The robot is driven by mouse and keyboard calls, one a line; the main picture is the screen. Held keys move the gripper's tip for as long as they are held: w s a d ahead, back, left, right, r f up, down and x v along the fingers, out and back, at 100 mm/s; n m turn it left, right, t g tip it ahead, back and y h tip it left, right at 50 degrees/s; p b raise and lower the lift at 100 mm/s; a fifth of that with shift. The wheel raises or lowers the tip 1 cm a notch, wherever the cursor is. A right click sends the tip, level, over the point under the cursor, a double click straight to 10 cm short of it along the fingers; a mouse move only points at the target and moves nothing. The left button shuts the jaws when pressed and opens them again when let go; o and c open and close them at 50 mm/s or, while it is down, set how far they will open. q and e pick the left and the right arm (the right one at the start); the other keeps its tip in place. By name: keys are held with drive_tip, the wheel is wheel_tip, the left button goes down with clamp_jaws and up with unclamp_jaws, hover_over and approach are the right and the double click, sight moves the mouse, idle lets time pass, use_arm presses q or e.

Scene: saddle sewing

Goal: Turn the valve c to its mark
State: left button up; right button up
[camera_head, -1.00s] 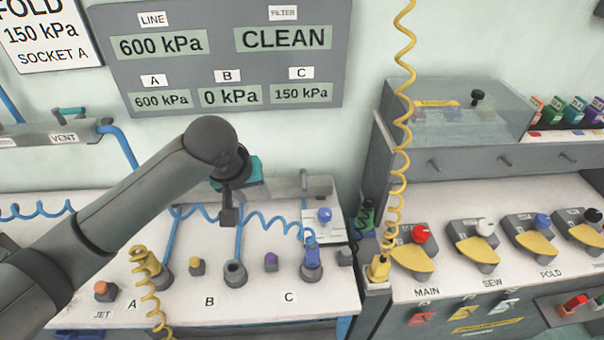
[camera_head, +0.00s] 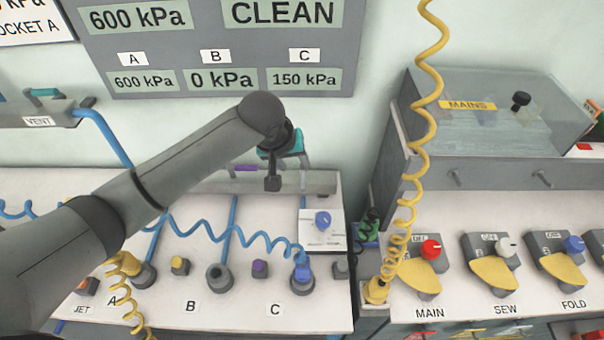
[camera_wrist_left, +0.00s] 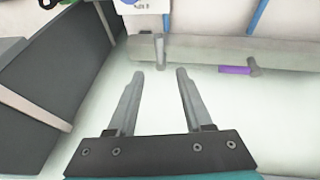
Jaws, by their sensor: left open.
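The valve in line with the blue pipe above socket C, which I take as valve c, has a grey lever (camera_head: 305,178) on the grey manifold (camera_head: 325,182). In the left wrist view this lever (camera_wrist_left: 160,50) stands crosswise to the manifold, just beyond and between my fingertips. My left gripper (camera_head: 272,184) is open; its two fingers (camera_wrist_left: 158,76) are apart with nothing between them, and I see no contact with the lever. In the head view the gripper is left of the lever. The mark cannot be made out. My right gripper is not in view.
A purple-handled valve (camera_head: 245,168) lies along the manifold by the B pipe. A coiled yellow hose (camera_head: 424,130) hangs at right, beside the grey cabinet (camera_head: 470,172). Coiled blue hose crosses the panel.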

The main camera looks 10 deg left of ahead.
sight(303, 177)
use_arm(q)
drive_tip(key=b+x, duration=0.1)
drive_tip(key=x, duration=0.7)
drive_tip(key=shift+w, duration=0.1)
drive_tip(key=shift+x, duration=0.8)
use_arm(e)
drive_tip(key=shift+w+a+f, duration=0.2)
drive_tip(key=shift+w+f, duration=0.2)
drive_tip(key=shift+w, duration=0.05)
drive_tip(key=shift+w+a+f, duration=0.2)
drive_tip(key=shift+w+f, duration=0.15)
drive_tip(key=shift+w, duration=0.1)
use_arm(q)
clamp_jaws()
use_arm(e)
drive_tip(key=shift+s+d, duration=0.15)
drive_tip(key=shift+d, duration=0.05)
